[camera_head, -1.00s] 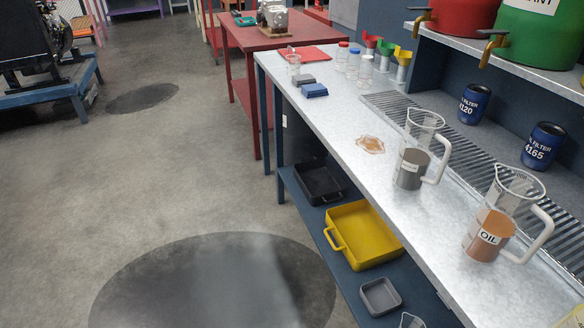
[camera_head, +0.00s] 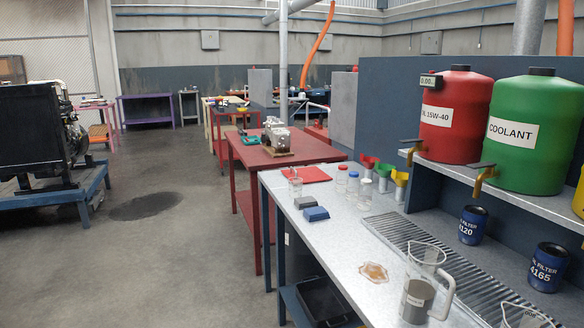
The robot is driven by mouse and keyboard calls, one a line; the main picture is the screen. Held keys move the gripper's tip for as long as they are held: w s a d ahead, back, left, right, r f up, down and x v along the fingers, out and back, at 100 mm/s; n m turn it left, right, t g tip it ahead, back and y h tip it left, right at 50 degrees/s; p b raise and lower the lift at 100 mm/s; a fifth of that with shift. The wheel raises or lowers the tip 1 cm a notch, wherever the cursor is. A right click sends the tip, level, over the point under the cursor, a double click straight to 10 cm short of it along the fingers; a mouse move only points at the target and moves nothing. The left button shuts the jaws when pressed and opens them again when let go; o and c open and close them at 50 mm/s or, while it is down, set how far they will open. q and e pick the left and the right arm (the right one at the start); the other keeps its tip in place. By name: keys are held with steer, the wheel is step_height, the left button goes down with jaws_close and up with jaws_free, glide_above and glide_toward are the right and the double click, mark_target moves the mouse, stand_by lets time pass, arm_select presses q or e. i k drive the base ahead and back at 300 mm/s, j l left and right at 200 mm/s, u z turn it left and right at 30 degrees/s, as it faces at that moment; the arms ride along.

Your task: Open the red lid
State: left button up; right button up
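A small clear jar (camera_head: 341,182) with a red lid (camera_head: 342,168) stands upright on the grey metal workbench (camera_head: 335,235), near its far end. The lid sits on top of the jar. Beside it stand a clear jar with a blue lid (camera_head: 353,175) and one with a white lid (camera_head: 365,182). Neither of my grippers shows in the head view.
Red, green and yellow funnels (camera_head: 400,178) stand right of the jars. Left are a blue block (camera_head: 316,214), a grey block and a clear beaker (camera_head: 295,187). A brown spill (camera_head: 374,272), a measuring jug (camera_head: 418,298) and a drain grate lie nearer. Red and green drums (camera_head: 527,135) stand on the shelf.

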mark_target(311, 174)
steer(key=i+j+u, duration=0.15)
steer(key=i+j, duration=0.15)
steer(key=i, duration=0.25)
steer(key=i+j+u, duration=0.15)
steer(key=i, duration=0.4)
steer(key=i+j+u, duration=0.15)
steer(key=i, duration=0.4)
steer(key=i+j+u, duration=0.15)
steer(key=i, duration=0.4)
